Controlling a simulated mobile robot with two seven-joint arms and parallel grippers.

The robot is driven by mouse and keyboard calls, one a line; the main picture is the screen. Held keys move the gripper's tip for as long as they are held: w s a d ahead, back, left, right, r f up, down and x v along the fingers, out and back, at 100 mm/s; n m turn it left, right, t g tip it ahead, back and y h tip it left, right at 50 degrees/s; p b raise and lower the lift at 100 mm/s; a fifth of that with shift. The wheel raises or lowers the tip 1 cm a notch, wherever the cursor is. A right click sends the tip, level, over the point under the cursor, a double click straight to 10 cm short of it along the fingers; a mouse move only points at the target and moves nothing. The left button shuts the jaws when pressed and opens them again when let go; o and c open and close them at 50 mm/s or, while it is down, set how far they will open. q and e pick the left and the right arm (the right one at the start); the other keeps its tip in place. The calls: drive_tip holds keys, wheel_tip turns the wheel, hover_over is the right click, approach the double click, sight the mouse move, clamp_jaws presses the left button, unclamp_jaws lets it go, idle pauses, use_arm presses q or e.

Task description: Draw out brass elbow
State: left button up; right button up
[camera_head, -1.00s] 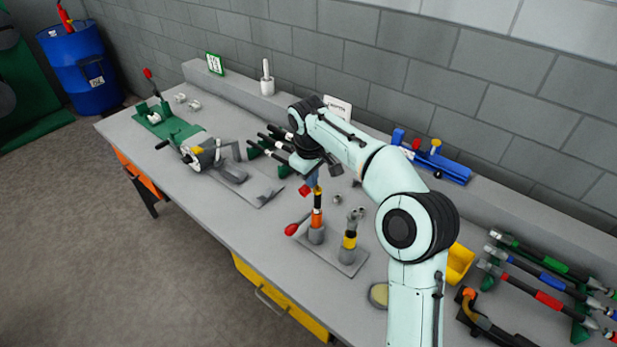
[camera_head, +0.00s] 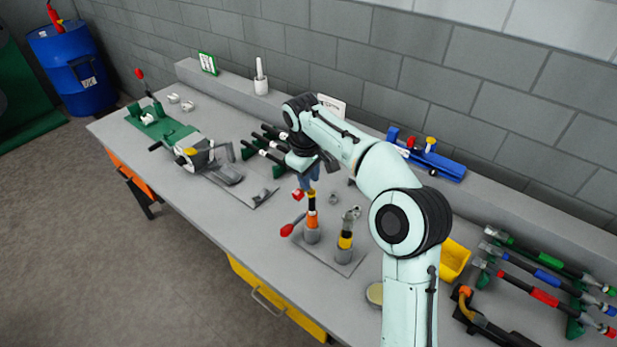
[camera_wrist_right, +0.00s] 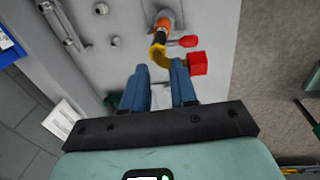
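The brass elbow (camera_wrist_right: 161,56) is a curved yellow-brown piece at the top of an upright tool with orange and black bands (camera_head: 312,217). A red block (camera_wrist_right: 198,63) shows beside it, partly behind a finger in the wrist view. My right gripper (camera_wrist_right: 160,78) has its two blue fingers spread, with a gap between them, and the elbow shows at the fingertips. I cannot tell how deep the elbow sits between them. In the head view the right gripper (camera_head: 310,178) is just above the tool. My left gripper is not in view.
A second upright tool with a yellow band (camera_head: 346,240) stands close on the same grey plate. A red-knobbed lever (camera_head: 288,230) sticks out at left. Dark-handled tools (camera_head: 268,145) lie behind. A yellow bin (camera_head: 455,260) and racked crimpers (camera_head: 540,285) are at right.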

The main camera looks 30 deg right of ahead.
drive_tip(key=shift+s+d+f, duration=0.15)
drive_tip(key=shift+s+f, duration=0.05)
drive_tip(key=shift+f, duration=0.55)
wheel_tip(320, 180, up, 15)
drive_tip(key=a, duration=0.1)
drive_tip(key=shift+s+a, duration=0.25)
drive_tip(key=shift+a, duration=0.15)
drive_tip(key=shift+f, duration=0.15)
